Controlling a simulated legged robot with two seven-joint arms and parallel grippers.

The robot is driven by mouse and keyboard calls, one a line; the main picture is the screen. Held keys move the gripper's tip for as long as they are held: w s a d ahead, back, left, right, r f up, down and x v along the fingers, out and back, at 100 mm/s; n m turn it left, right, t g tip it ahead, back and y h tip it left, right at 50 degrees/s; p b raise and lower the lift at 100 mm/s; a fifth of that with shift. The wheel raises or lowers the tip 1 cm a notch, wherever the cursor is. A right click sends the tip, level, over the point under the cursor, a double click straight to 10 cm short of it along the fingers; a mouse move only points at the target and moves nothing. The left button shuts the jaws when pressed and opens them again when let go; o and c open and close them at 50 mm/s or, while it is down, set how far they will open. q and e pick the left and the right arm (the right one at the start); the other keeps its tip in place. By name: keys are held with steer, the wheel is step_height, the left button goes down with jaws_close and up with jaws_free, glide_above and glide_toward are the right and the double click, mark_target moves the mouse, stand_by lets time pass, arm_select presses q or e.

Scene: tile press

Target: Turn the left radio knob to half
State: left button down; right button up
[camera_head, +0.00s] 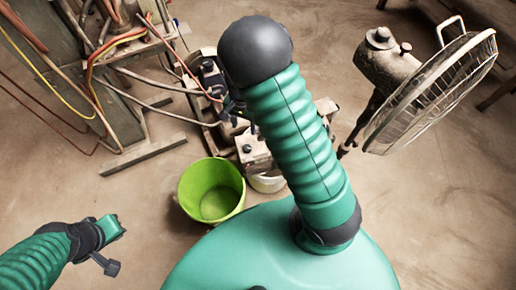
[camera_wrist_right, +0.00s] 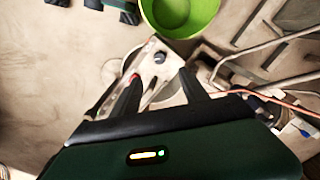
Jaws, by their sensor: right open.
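A pale metal box (camera_head: 256,158), possibly the radio, stands on the floor right of the green bucket, partly hidden by my ribbed right arm. Its worn top also shows in the right wrist view (camera_wrist_right: 152,52). A small dark round knob (camera_wrist_right: 160,58) is on that top, just beyond my fingertips. I cannot tell whether it is the left knob, or its setting. My right gripper (camera_wrist_right: 160,76) is open, its two dark fingers apart over the box with nothing visibly held. My left gripper (camera_head: 110,246) is at the lower left, away from the box; its jaws are unclear.
A lime-green bucket (camera_head: 212,190) stands beside the box, with a white pot (camera_head: 267,181) near it. A metal fan (camera_head: 430,92) is at the right. A frame with hoses and cables (camera_head: 118,60) is at the upper left. Bare floor lies at the lower left.

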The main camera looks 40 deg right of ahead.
steer(key=d+f+n, duration=0.1)
steer(key=d+n, duration=0.1)
steer(key=b, duration=0.3)
glide_above(247, 148)
steer(key=shift+m, duration=0.3)
steer(key=f, duration=1)
steer(key=shift+a+f, duration=0.2)
steer(key=shift+a, duration=0.15)
steer(key=f, duration=0.2)
steer(key=d+f+b, duration=0.1)
steer(key=f, duration=0.2)
steer(key=shift+w+d+f, duration=0.1)
steer(key=shift+d+f, duration=0.05)
steer(key=shift+f, duration=0.15)
steer(key=shift+a+r, duration=0.1)
steer(key=shift+a, duration=0.4)
steer(key=shift+c, duration=0.9)
steer(key=shift+d, duration=0.3)
jaws_close()
steer(key=shift+a+r+p, duration=0.1)
steer(key=shift+r+p, duration=0.05)
steer(key=shift+p, duration=0.4)
arm_select(q)
steer(key=f, duration=0.2)
steer(key=d+f, duration=0.1)
steer(key=f, duration=0.1)
steer(key=shift+w, duration=0.1)
arm_select(e)
steer(key=shift+f+m, duration=0.2)
steer(key=shift+m, duration=0.1)
